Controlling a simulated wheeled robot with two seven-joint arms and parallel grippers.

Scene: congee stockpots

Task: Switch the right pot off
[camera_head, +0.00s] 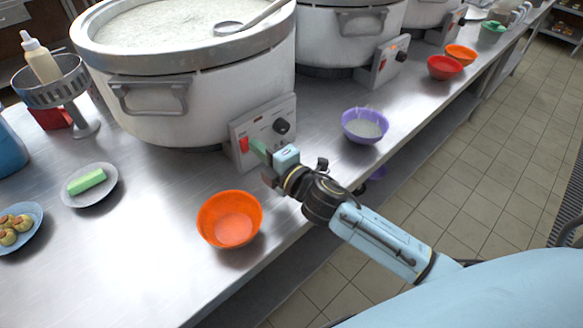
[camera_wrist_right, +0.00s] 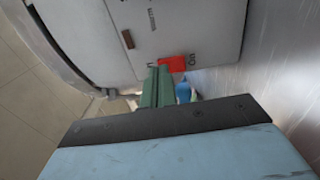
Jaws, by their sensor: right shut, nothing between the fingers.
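A large white stockpot (camera_head: 190,95) of congee stands nearest, with a control panel (camera_head: 264,118) at its lower right. The panel carries a red switch (camera_head: 244,146) and a dark knob (camera_head: 282,126). My right gripper (camera_head: 257,147) is shut and empty, its green fingertips at the red switch. In the right wrist view the shut fingers (camera_wrist_right: 157,86) are right beside the red switch (camera_wrist_right: 173,63), near the label "On"; whether they touch it I cannot tell. Another pot (camera_head: 345,30) with a panel (camera_head: 385,62) stands farther right, and a third (camera_head: 432,12) beyond it. My left gripper is out of view.
An orange bowl (camera_head: 230,219) sits close below my right gripper, and a purple bowl (camera_head: 365,125) to its right. A plate (camera_head: 90,184) with a green block is at left. Red (camera_head: 445,67) and orange (camera_head: 460,54) bowls stand farther along the counter edge.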

